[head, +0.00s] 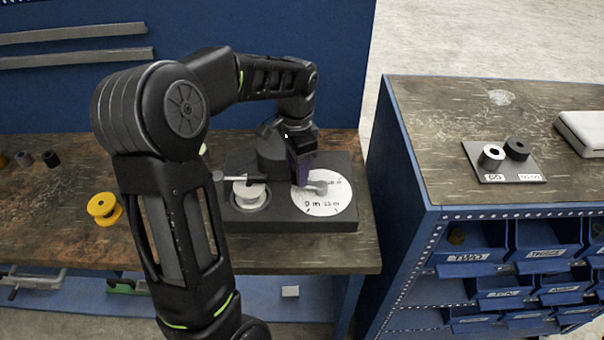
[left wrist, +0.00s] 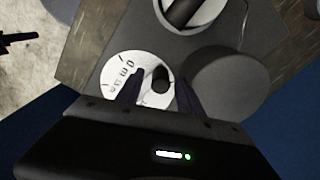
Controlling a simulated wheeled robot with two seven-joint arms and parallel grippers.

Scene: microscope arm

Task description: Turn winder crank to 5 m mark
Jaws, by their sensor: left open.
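The winder stands on a dark base plate (head: 290,222) on the wooden bench. Its white dial (head: 322,205) carries black length marks and writing, too small to read surely; the dial also shows in the left wrist view (left wrist: 118,72). The grey crank (head: 317,187) lies across the dial, partly hidden by my gripper. My left gripper (head: 303,178) is open, pointing down over the dial. In the left wrist view its fingers (left wrist: 160,90) stand either side of the dark crank knob (left wrist: 160,76); contact cannot be told.
A pale spool (head: 250,194) and a black cylinder (head: 271,155) sit beside the dial. A yellow spool (head: 104,207) lies left. The right cabinet holds a small plate with two cylinders (head: 503,165) and blue bins (head: 548,240). A dark shape (left wrist: 18,41), perhaps my right gripper, is over the floor.

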